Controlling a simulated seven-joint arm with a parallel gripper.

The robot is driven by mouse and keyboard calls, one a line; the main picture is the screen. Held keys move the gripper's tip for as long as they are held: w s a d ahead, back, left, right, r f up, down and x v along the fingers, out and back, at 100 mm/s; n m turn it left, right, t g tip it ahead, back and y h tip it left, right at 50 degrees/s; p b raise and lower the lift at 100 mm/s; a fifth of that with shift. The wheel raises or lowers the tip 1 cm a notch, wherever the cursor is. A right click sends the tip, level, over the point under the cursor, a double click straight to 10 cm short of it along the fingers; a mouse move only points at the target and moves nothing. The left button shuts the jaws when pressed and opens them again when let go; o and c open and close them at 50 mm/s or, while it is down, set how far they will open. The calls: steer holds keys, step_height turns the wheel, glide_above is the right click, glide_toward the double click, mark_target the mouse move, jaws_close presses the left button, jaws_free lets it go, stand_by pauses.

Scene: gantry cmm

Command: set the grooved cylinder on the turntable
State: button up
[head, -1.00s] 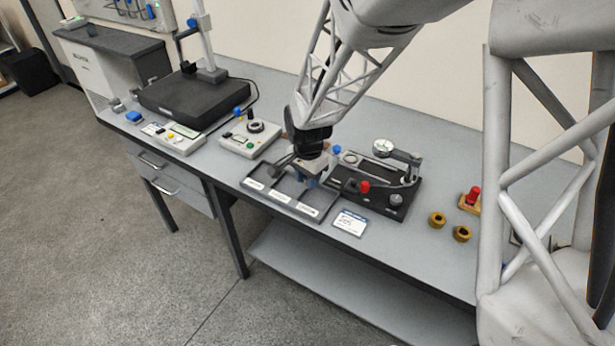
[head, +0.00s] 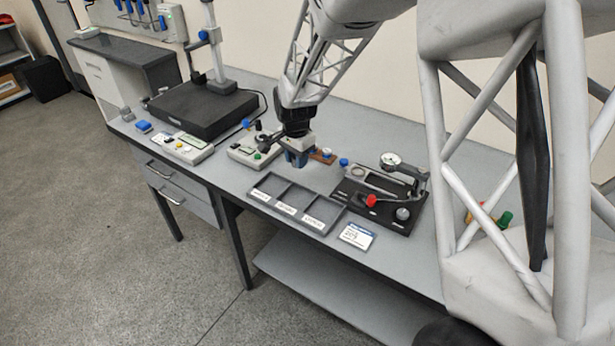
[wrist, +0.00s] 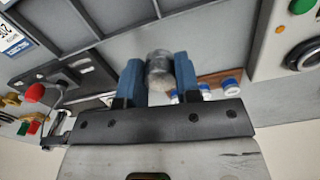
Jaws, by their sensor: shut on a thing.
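My gripper (head: 298,160) is above the table behind the compartment tray, its blue fingers pointing down. In the wrist view, its fingers (wrist: 159,82) are shut on a short grey metallic cylinder (wrist: 159,66), held between them. Its groove is too blurred to make out. In the head view the fingers hide most of the cylinder. A pale control box (head: 243,155) stands just left of my gripper. Its round black-rimmed part (wrist: 304,54) looks like the turntable and shows at the right of the wrist view, apart from the cylinder.
The three-compartment tray (head: 262,206) looks empty. A black fixture with a dial gauge (head: 375,212) stands right of it. A small brown rack with blue-and-white pieces (wrist: 212,78) is close beside my gripper. A black slab with a tall post (head: 205,112) stands at left.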

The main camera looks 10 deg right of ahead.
step_height(320, 180, up, 4)
glide_above(263, 137)
steer(key=shift+r, duration=0.15)
steer(key=shift+f, duration=3.05)
steer(key=shift+f, duration=0.75)
steer(key=o, duration=1.4)
steer(key=shift+s, duration=0.1)
steer(key=shift+r, duration=0.1)
steer(key=shift+r, duration=3.4)
